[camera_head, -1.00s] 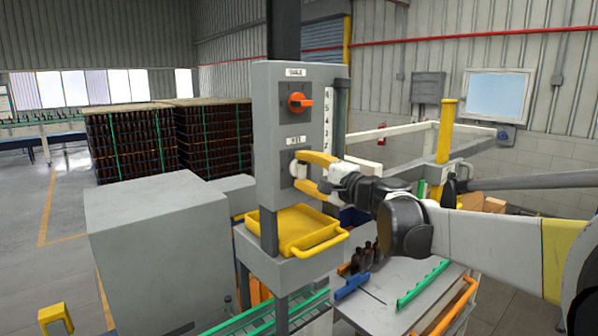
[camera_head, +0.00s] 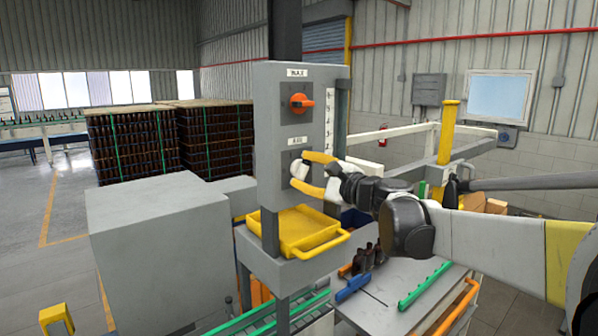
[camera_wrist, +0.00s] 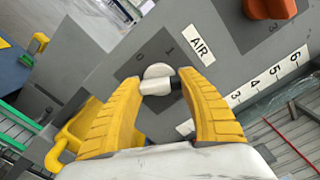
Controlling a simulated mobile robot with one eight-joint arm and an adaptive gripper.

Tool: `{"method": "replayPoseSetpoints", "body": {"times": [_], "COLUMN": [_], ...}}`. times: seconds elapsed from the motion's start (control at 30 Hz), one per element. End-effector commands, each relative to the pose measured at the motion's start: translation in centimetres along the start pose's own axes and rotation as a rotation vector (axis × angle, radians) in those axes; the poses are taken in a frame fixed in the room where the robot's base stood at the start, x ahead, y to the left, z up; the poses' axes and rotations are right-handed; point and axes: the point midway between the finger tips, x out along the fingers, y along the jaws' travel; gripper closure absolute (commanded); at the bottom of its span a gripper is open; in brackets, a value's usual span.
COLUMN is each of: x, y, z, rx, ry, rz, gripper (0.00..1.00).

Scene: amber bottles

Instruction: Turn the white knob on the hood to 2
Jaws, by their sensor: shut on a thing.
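The white knob (camera_head: 299,170) is on the front of the grey control box (camera_head: 270,120), under the AIR label. It also shows in the wrist view (camera_wrist: 157,79), on a dark plate with the marks 0 and 1 above it. My gripper (camera_head: 305,170) has its yellow fingers on either side of the knob and is shut on it. In the wrist view my gripper (camera_wrist: 160,82) comes from below. I cannot tell exactly which mark the knob points to. The 2 mark is not visible and may be behind the right finger.
An orange knob (camera_head: 299,103) sits above on the same box, and a numbered scale (camera_head: 330,120) runs down its side. A yellow tray (camera_head: 290,232) is below.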

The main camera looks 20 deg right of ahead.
Motion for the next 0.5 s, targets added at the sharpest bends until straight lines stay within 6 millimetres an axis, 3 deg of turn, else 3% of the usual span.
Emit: {"method": "replayPoseSetpoints", "body": {"times": [0.27,0.3,0.37,0.5], "x": [0.04,0.04,0.04,0.02], "y": [-0.12,-0.12,-0.1,-0.07], "z": [0.04,0.04,0.04,0.02], "rx": [0.002,0.002,0.001,0.001], "ry": [0.0,0.0,0.0,0.0], "rz": [-0.001,-0.001,-0.001,-0.001], "gripper": [0.83,0.47,0.3,0.3]}}
